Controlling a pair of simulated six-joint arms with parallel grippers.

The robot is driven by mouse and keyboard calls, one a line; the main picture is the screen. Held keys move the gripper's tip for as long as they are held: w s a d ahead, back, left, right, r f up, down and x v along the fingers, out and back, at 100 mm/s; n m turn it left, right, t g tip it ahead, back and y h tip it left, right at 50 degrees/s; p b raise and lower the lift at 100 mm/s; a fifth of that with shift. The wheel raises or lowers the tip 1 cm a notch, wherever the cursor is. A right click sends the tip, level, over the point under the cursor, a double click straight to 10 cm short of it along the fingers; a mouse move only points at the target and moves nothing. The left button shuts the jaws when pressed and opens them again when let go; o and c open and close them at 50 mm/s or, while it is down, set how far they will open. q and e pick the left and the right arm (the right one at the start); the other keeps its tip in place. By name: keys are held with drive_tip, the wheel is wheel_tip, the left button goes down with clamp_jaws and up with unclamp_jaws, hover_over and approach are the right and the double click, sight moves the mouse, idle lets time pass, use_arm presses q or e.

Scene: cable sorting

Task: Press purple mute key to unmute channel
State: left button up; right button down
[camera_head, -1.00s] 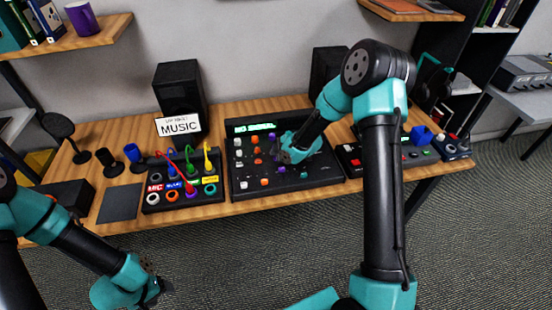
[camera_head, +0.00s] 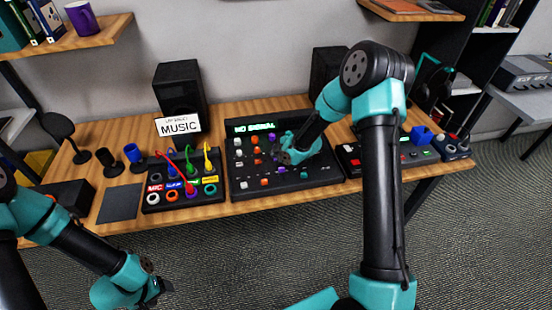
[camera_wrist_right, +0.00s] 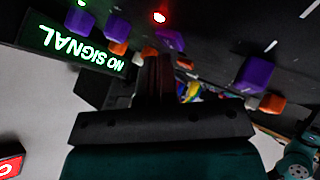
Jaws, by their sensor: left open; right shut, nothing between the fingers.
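The black mixer (camera_head: 240,180) lies on the desk, with white, orange and purple keys and a green "NO SIGNAL" display (camera_head: 255,127). My right gripper (camera_head: 281,157) is over the middle of the mixer, shut and empty, pointing down. In the right wrist view its shut fingers (camera_wrist_right: 158,62) are close to a purple key (camera_wrist_right: 170,40) with a lit red light (camera_wrist_right: 160,16) by it; I cannot tell whether they touch. Another purple key (camera_wrist_right: 255,74) is to the right, and one more purple key (camera_wrist_right: 80,22) to the left has a green light. My left gripper (camera_head: 160,291) is open, off the desk's front.
A patch box (camera_head: 150,206) with coloured cables stands left of the mixer. A "MUSIC" sign (camera_head: 179,126) and speakers (camera_head: 180,88) are behind. Another control unit (camera_head: 350,160) is at the right. A dark pad (camera_head: 120,203) lies at the left.

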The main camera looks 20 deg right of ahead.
drive_tip(key=shift+f, duration=0.25)
idle(0.4)
drive_tip(key=shift+r, duration=0.5)
drive_tip(key=shift+r, duration=3.05)
